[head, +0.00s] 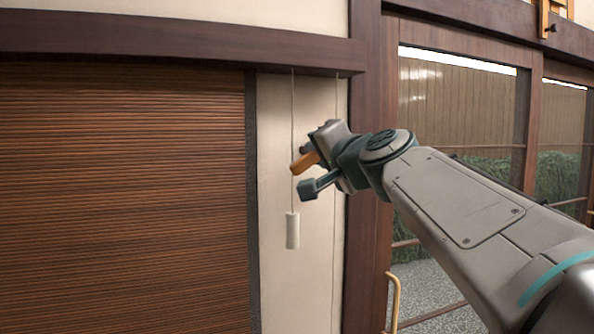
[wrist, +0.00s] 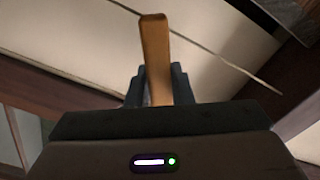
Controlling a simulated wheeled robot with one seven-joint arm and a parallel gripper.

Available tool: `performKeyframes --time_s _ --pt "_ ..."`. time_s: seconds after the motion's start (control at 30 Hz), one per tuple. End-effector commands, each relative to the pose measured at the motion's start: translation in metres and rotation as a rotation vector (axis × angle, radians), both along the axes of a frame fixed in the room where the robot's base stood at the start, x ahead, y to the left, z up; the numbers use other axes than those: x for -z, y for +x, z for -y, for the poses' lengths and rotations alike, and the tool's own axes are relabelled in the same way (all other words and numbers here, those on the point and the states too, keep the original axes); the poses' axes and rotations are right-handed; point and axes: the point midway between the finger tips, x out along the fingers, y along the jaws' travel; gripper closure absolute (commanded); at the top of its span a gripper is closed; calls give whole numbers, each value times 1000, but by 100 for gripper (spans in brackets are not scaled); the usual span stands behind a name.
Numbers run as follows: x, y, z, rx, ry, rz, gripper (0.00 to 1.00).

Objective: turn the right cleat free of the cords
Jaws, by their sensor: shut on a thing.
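An orange-brown wooden piece, which looks like the cleat (head: 305,162), sticks out from my gripper (head: 311,171) in the head view. In the wrist view the same wooden bar (wrist: 155,45) stands between the two dark fingers of my gripper (wrist: 157,88), which is shut on it. A thin cord (head: 292,120) hangs just left of the cleat and ends in a white cylinder (head: 292,231). A second cord (head: 336,100) hangs to the right and passes behind my gripper. One cord (wrist: 225,62) crosses the wrist view, apart from the bar's visible end. The cleat's mount is hidden.
A brown slatted blind (head: 120,200) fills the left side. A dark wooden beam (head: 180,45) runs above, and a dark post (head: 363,260) stands behind my arm. Glazed sliding doors (head: 460,110) are at the right. The pale wall strip (head: 275,290) below is clear except for the cords.

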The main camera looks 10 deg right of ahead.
Motion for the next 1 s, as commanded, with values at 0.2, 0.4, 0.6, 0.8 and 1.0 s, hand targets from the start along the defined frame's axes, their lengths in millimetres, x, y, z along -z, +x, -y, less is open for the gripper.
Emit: performKeyframes --time_s 0.2,0.4,0.6,0.8,1.0 --pt "5 0 1 3 -200 43 100" --pt "5 0 1 3 -388 81 100" --pt "4 0 1 3 -572 118 100" --pt "2 0 1 3 -741 153 100" --pt "0 0 1 4 -875 178 100"
